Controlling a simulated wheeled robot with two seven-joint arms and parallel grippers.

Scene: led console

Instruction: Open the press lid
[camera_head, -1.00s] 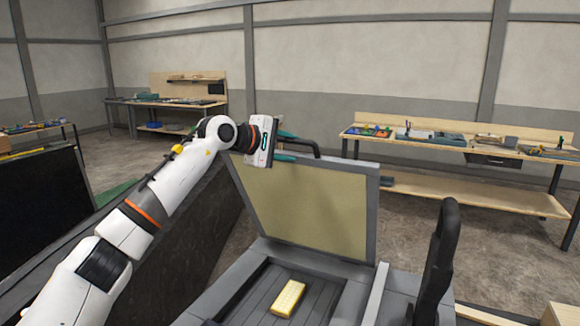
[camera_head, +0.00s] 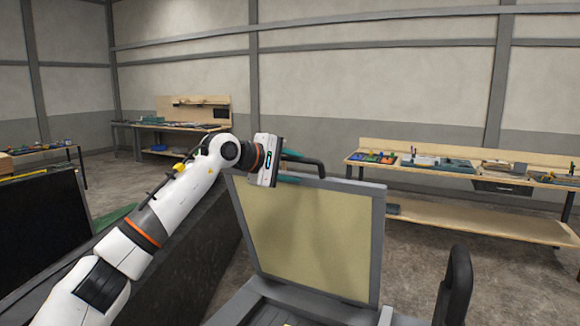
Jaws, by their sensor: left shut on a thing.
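The press lid (camera_head: 314,240) stands raised, close to upright, with its tan inner face toward me and a grey frame around it. A black bar handle (camera_head: 318,164) runs along its top edge. My left gripper (camera_head: 296,167) is at the handle's left part, its teal fingers shut on it; the exact contact is partly hidden by the gripper body. The press base (camera_head: 250,300) shows below the lid, cut off by the bottom edge. My right gripper is not in view.
A black upright handle (camera_head: 457,282) stands to the right of the press. A dark panel (camera_head: 40,235) is at the left. Workbenches with tools stand behind, one at the right (camera_head: 460,215) and one at the back left (camera_head: 180,125). Open floor lies between.

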